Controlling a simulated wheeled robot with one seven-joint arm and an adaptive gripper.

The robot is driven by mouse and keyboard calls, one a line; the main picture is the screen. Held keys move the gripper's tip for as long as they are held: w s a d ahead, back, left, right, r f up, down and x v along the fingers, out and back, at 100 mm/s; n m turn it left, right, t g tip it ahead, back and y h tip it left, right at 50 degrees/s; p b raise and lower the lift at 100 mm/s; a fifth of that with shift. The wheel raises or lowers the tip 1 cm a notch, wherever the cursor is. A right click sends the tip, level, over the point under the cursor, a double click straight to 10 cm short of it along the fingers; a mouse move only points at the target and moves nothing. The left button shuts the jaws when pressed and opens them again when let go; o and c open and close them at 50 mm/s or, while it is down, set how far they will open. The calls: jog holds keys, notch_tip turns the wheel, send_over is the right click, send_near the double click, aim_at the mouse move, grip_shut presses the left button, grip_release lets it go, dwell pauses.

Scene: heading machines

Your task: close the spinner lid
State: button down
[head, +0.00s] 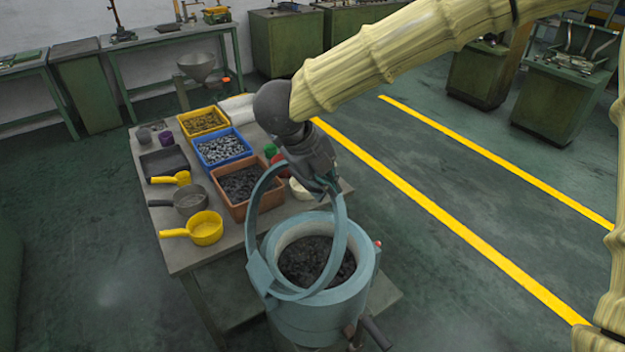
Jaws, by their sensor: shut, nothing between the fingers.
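The spinner (368,272) is a pale blue round tub at the table's near right corner, filled with dark pieces (303,258). Its lid (341,225) is a pale blue ring that stands raised and tilted over the tub, joined at a bracket on the tub's left side. My gripper (328,187) is shut and empty at the top of the raised lid. Its fingers overlap the ring's upper edge in the picture, and I cannot tell whether they touch it. The gripper hides part of the ring's top.
On the table (190,255) left of the spinner are a brown bin (236,208), a blue bin (221,162), a yellow bin (203,134), and yellow and grey scoops (206,240). A dark handle (376,334) sticks out at the tub's lower right. The floor to the right is clear.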

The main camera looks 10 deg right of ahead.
jog(key=w+d+f+y, duration=0.2)
jog(key=w+d+f, duration=0.4)
jog(key=d+f, duration=0.6)
jog(key=w+d+f+b, duration=0.1)
jog(key=d+f, duration=0.1)
jog(key=f, duration=0.6)
jog(key=w+d+f+g+y+b, duration=0.1)
jog(key=w+d+f, duration=0.1)
jog(key=f, duration=0.6)
jog(key=shift+d+g, duration=0.3)
jog(key=shift+d, duration=0.4)
